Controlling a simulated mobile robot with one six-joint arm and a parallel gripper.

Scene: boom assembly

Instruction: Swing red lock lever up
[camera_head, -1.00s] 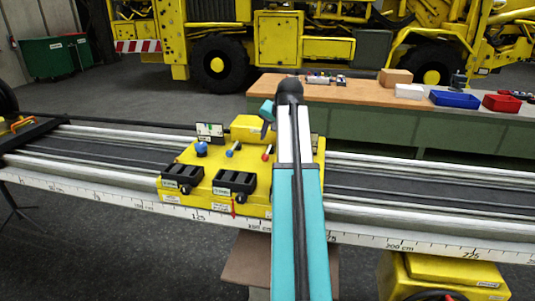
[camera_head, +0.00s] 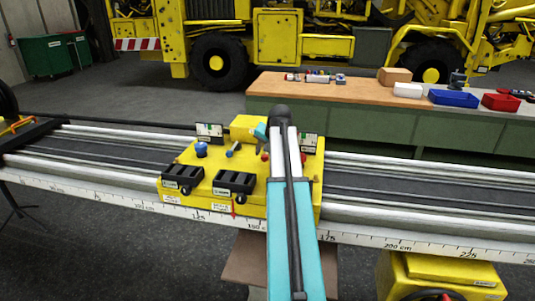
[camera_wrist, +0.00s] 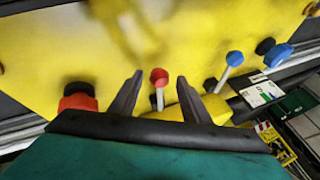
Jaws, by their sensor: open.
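The red lock lever, a red knob on a pale stem, stands on the yellow carriage and shows in the wrist view (camera_wrist: 159,78). In the head view its red tip (camera_head: 264,156) shows just left of my arm. My gripper (camera_wrist: 160,86) is open in the wrist view, with one dark finger on each side of the red lever. I cannot tell whether either finger touches it. In the head view my arm hides the fingers. The yellow carriage (camera_head: 205,206) sits on the long rail.
A blue-tipped lever (camera_wrist: 235,59) and a larger blue knob (camera_wrist: 279,55) stand to the right in the wrist view. A red knob with a black top (camera_wrist: 78,98) is at left. A workbench (camera_head: 345,91) with bins stands behind the rail.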

